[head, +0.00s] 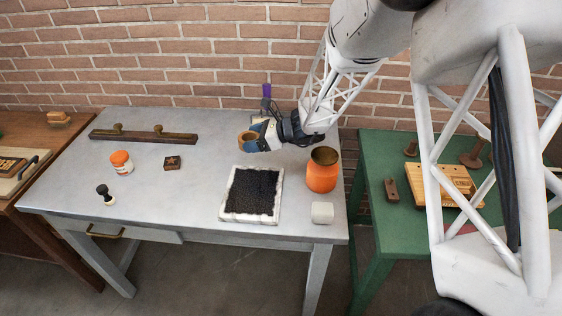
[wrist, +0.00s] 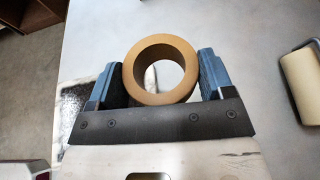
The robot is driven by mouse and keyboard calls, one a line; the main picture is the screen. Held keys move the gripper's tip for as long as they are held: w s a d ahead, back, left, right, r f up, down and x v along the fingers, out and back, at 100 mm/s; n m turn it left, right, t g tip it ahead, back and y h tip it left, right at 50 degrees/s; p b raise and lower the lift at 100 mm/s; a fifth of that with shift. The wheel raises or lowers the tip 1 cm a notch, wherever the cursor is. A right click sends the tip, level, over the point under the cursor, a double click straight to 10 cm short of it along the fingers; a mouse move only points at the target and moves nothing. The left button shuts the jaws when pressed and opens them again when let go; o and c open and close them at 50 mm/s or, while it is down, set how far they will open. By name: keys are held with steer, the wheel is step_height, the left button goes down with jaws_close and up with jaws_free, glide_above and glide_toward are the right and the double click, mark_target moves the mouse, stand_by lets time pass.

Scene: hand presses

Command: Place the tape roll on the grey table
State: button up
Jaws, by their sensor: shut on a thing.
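The tape roll (head: 246,141) is a tan-brown ring. In the wrist view the tape roll (wrist: 161,69) sits between the two blue fingers, its hole facing the camera. My gripper (head: 257,138) is shut on it, and the fingers (wrist: 161,78) press on its outer sides. The roll and gripper are over the back right part of the grey table (head: 200,130). I cannot tell whether the roll touches the tabletop or hangs just above it.
An orange jar (head: 322,175) and a white-rimmed black tray (head: 231,207) stand near my gripper, with a white block (head: 322,212) in front. A wooden rail (head: 143,136) lies at the back left.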

steer(key=r+m+t, duration=0.1)
glide_above(291, 152)
steer(key=shift+r, duration=0.15)
steer(key=shift+f, duration=3.1)
steer(key=shift+s+f, duration=0.1)
steer(key=shift+f, duration=1.8)
steer(key=shift+f, duration=0.1)
steer(key=o, duration=0.9)
